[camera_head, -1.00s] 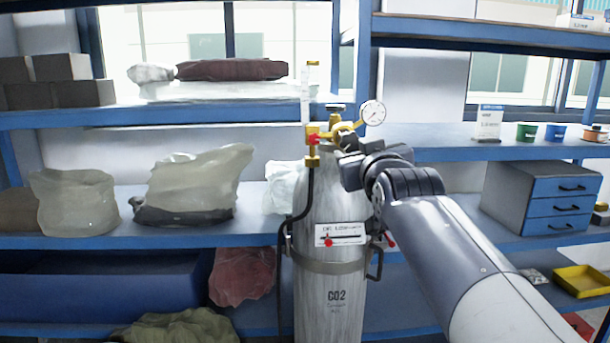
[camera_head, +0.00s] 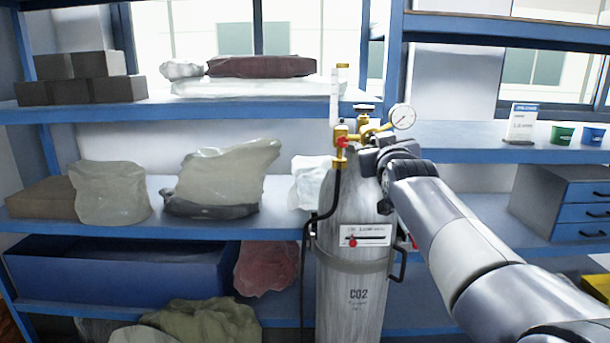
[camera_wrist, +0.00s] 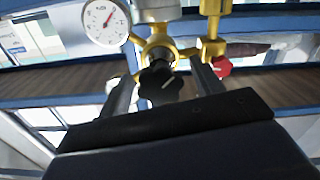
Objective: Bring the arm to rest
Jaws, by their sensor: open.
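My gripper (camera_head: 370,162) is at the neck of the grey CO2 cylinder (camera_head: 352,290), just right of its brass valve (camera_head: 362,133). In the wrist view my gripper (camera_wrist: 163,85) is open, with one finger on each side of a black star-shaped knob (camera_wrist: 160,84). I cannot tell whether the fingers touch the knob. A round dial gauge (camera_head: 403,117) stands just above my gripper; it also shows at the upper left of the wrist view (camera_wrist: 106,22). A red knob (camera_wrist: 221,67) is just right of the right finger.
Blue shelves (camera_head: 180,237) stand behind the cylinder, holding wrapped bags (camera_head: 226,175) and brown boxes (camera_head: 90,80). A drawer unit (camera_head: 580,210) and small pots (camera_head: 562,135) are to the right. A black hose (camera_head: 333,195) runs down the cylinder's left side.

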